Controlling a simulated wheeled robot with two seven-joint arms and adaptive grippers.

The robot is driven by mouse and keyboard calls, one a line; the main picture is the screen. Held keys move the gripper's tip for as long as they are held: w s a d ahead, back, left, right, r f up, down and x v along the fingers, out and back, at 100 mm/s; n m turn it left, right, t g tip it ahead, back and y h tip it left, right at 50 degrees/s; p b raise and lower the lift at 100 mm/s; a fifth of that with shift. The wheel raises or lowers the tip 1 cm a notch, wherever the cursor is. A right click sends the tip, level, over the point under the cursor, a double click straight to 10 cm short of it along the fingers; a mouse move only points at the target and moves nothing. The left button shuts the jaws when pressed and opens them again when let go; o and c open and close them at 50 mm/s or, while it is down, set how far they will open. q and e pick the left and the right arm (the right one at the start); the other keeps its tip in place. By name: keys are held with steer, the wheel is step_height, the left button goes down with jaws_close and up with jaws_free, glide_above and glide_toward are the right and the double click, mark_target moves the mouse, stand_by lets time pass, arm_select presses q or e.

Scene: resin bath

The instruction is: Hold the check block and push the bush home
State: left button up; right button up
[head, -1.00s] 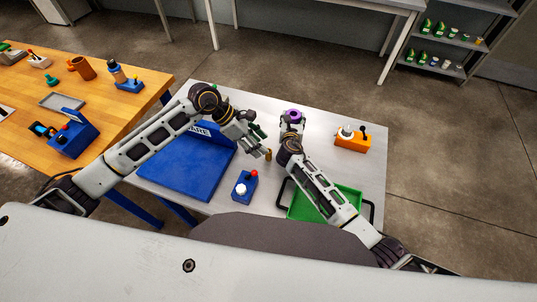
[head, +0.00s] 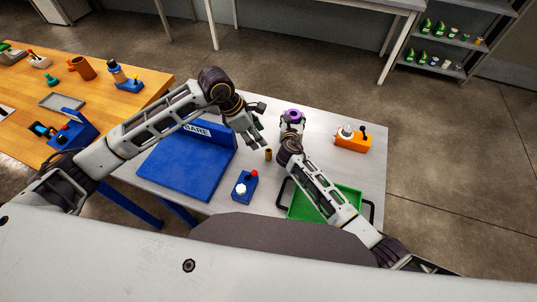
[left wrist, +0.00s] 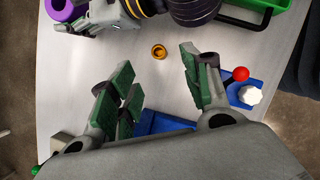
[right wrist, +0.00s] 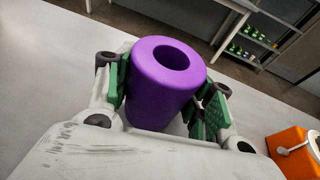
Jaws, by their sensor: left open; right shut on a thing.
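The check block, a purple cylinder with a round hole in its top (right wrist: 165,85), is upright between the green pads of my right gripper (right wrist: 168,92), which is shut on it. It also shows in the head view (head: 293,114). The bush, a small brass-coloured ring (left wrist: 159,52), stands on the grey table, clear of both grippers; it also shows in the head view (head: 268,155). My left gripper (left wrist: 162,78) is open and empty, its fingers spread on either side of the line to the bush. In the head view it (head: 254,142) is just left of the bush.
A blue tray marked BARE (head: 180,172) lies left on the table. A blue box with a red ball and white knob (head: 243,187) is at the front. A green tray with black handles (head: 345,206) lies under my right arm. An orange box (head: 352,144) stands right.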

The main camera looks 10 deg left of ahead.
mark_target(269, 150)
arm_select(q)
steer(key=shift+x, duration=3.4)
steer(key=shift+w+x, duration=0.1)
steer(key=shift+x, duration=1.2)
steer(key=shift+w+x, duration=0.15)
steer(key=shift+x, duration=1.15)
jaws_close()
